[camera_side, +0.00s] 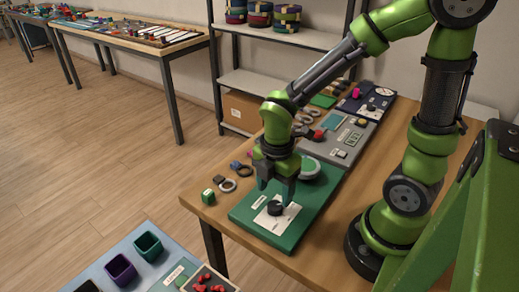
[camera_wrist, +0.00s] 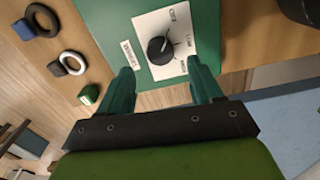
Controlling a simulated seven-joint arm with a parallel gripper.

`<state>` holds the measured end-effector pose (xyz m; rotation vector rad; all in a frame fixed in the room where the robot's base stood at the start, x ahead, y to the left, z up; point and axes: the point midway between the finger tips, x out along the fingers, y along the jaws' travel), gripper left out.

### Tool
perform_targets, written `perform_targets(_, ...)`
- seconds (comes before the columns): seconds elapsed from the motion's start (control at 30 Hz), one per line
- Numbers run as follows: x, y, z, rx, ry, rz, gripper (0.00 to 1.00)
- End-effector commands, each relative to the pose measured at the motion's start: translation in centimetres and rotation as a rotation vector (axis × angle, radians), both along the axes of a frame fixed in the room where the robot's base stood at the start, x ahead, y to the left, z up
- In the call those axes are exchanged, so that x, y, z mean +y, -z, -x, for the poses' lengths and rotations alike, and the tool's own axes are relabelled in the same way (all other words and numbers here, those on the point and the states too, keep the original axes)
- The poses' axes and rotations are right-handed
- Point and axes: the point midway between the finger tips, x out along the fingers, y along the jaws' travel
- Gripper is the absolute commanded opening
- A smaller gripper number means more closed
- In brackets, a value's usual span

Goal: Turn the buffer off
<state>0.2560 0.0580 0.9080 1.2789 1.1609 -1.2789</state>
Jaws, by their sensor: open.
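The buffer is a green box (camera_side: 318,213) at the near corner of the bench, with a round pad (camera_side: 310,168) at its back. A black dial knob (camera_side: 275,208) sits on a white plate (camera_side: 262,218). In the wrist view the knob (camera_wrist: 161,49) has printed words around it, the top one reading OFF. A short light mark shows on the knob; I cannot tell surely which word it points to. My gripper (camera_side: 277,195) is open above the knob, fingers pointing down. In the wrist view its fingertips (camera_wrist: 160,68) are spread on either side of the knob, holding nothing.
A green block (camera_side: 208,196), rings (camera_side: 228,185) and a blue block (camera_side: 235,165) lie left of the box. A grey panel (camera_side: 345,150) stands behind it. Bins (camera_side: 148,245) and a tray of red pieces (camera_side: 208,280) are on a lower surface in front.

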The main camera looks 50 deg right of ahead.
Motion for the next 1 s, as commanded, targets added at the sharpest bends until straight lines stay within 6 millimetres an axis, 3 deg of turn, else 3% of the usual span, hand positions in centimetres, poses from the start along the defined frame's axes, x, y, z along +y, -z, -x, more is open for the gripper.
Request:
perform_targets(0.03,0.0,-1.5,-0.1,-0.011,0.003,-0.001,0.65)
perform_targets(0.3,0.1,-7.9,-0.1,-0.008,-0.002,-0.001,0.65)
perform_targets(0.5,0.1,-11.0,-0.1,-0.004,-0.003,-0.002,0.65)
perform_targets(0.7,0.1,-12.2,0.0,-0.001,-0.002,-0.002,0.65)
perform_targets(1.0,0.1,-12.2,0.0,0.0,0.002,-0.001,0.65)
